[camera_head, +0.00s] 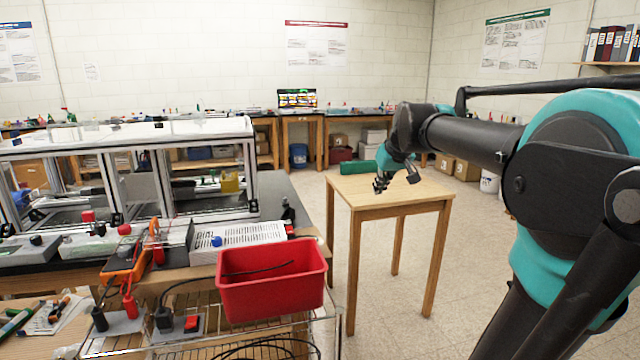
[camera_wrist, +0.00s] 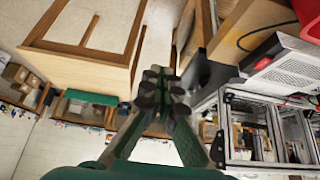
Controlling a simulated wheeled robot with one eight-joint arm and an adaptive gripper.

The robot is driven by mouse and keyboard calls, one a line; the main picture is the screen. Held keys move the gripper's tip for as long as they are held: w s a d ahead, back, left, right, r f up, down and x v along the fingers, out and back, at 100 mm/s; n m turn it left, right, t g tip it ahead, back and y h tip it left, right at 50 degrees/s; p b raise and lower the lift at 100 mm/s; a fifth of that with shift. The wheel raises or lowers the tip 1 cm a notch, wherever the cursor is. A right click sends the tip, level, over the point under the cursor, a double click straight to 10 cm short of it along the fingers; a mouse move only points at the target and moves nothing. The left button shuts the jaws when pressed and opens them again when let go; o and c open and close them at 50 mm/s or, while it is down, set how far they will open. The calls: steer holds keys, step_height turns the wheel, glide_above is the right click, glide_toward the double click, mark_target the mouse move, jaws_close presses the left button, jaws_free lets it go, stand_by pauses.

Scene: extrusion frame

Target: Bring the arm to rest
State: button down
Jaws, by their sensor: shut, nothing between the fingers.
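My arm reaches in from the right side of the head view, teal and dark grey. My gripper (camera_head: 381,184) is over the far-left part of a small wooden table (camera_head: 413,192), with its fingers pointing down and left. In the wrist view my gripper (camera_wrist: 162,88) has its dark fingertips together with nothing between them. The table (camera_wrist: 82,58) shows there at the upper left, seen tilted. I cannot tell the exact gap between the fingertips and the tabletop.
A red bin (camera_head: 272,285) stands on a wire cart (camera_head: 262,338) at the front. Left is a bench with an extrusion frame (camera_head: 251,168) and a white perforated box (camera_head: 243,236). Cardboard boxes (camera_head: 467,172) stand by the back wall. The floor (camera_head: 480,255) right of the table is clear.

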steer(key=s+d+f+m+g+h, duration=0.1)
steer(key=s+f, duration=1.1)
steer(key=f, duration=0.3)
steer(key=s+d+f+m+g, duration=0.1)
steer(key=s+f+m, duration=0.1)
steer(key=s+f, duration=1.1)
step_height(320, 180, down, 2)
steer(key=shift+d+f+h, duration=0.2)
steer(key=shift+d+h, duration=0.1)
steer(key=shift+h, duration=0.1)
steer(key=shift+a, duration=0.1)
